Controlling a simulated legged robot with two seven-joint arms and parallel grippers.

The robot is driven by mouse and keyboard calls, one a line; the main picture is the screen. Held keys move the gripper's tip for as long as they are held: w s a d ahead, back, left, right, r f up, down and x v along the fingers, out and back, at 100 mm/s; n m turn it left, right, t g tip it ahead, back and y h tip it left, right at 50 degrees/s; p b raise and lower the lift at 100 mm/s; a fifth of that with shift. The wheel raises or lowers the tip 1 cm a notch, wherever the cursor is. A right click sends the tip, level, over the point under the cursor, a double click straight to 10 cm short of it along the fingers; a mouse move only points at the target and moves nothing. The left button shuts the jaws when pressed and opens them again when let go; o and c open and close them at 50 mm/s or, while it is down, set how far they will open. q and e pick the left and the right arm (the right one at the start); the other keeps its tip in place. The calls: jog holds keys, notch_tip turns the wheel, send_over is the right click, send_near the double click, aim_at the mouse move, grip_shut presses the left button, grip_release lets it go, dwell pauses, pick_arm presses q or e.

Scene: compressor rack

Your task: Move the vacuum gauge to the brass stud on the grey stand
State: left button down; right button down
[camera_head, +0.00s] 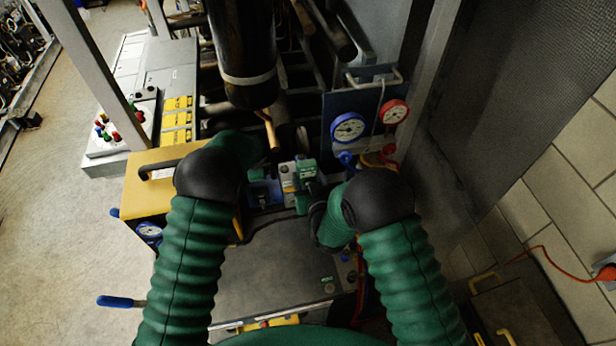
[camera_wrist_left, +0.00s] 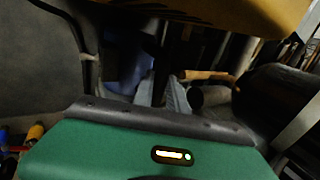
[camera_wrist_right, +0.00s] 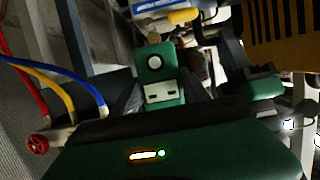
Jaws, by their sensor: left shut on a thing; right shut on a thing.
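The vacuum gauge appears to be the small green device (camera_head: 305,172) near the centre of the head view. In the right wrist view its green body (camera_wrist_right: 154,62) shows a round white button and a pale front plate. My right gripper (camera_wrist_right: 163,90) is shut on it, a dark finger on each side. A small brass piece, perhaps the stud (camera_wrist_right: 154,38), shows just behind its top; I cannot tell whether they touch. A grey block with yellow, perhaps the stand (camera_head: 289,178), is beside the gauge. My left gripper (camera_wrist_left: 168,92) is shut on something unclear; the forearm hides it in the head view.
A panel with a blue gauge (camera_head: 349,127) and a red gauge (camera_head: 393,112) stands right of centre. A black cylinder (camera_head: 242,50) hangs behind. A yellow case (camera_head: 145,195) is at left. Red, yellow and blue hoses (camera_wrist_right: 88,85) run close to my right gripper.

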pick_arm(q)
jog(key=shift+f, duration=0.1)
jog(key=c, duration=1.7)
grip_release()
jog(key=o, duration=0.7)
jog(key=shift+w+a+f, duration=0.1)
jog(key=shift+w+f, duration=0.2)
jog(key=shift+w, duration=0.15)
jog(key=shift+s+r, duration=0.3)
pick_arm(e)
jog(key=s+d, duration=0.1)
jog(key=s, duration=0.5)
jog(key=shift+s+d+f, duration=0.15)
jog(key=shift+d+f, duration=0.05)
jog(key=shift+d, duration=0.2)
pick_arm(q)
jog(key=shift+w, duration=0.1)
jog(key=shift+w+r, duration=0.1)
jog(key=shift+r, duration=4.35)
